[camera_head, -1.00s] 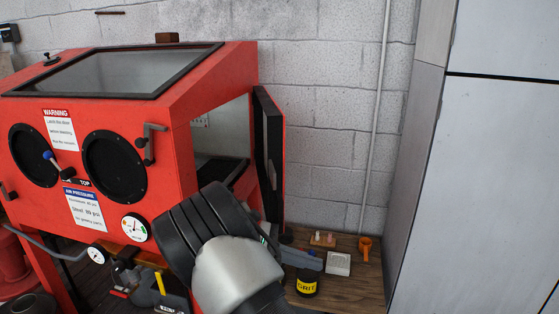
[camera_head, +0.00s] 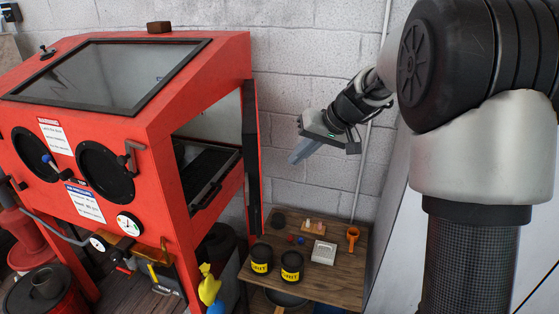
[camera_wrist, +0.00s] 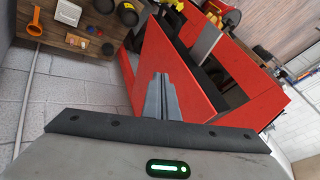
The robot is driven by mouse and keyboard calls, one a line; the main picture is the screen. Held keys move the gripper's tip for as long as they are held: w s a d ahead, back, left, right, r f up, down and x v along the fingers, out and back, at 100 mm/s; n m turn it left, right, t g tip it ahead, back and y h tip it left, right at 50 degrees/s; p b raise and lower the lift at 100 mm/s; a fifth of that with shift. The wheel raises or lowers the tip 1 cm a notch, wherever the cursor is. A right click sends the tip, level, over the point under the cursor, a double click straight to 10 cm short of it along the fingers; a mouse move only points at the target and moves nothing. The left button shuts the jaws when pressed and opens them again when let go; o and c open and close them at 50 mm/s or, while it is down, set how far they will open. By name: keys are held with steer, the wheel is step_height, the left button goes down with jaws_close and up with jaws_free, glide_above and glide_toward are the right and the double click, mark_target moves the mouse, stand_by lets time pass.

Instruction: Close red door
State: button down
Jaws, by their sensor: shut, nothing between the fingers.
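The red door (camera_head: 251,150) stands swung open at the right side of the red blasting cabinet (camera_head: 170,105). In the head view I see it nearly edge-on, with its black frame showing. The cabinet's side opening is uncovered, with a dark interior and a tray. My gripper (camera_head: 293,159) is shut and empty, to the right of the door, with its fingers pointing left and down. In the wrist view the shut fingers (camera_wrist: 161,78) lie in front of a broad red panel, apparently the door's outer face (camera_wrist: 190,85). I cannot tell whether they touch it.
A low wooden table (camera_head: 330,283) stands below, with two black grit jars (camera_head: 291,266), a white block (camera_head: 323,252) and an orange funnel-like item (camera_head: 352,234). A block wall (camera_head: 320,60) is behind. A yellow bottle (camera_head: 209,287) hangs or stands near the cabinet's leg.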

steer(key=w+a+f+p, duration=0.1)
steer(key=w+a+f, duration=0.2)
steer(key=a+f, duration=0.5)
steer(key=shift+w+a+p, duration=0.15)
steer(key=shift+a+p, duration=0.25)
steer(key=shift+a, duration=0.1)
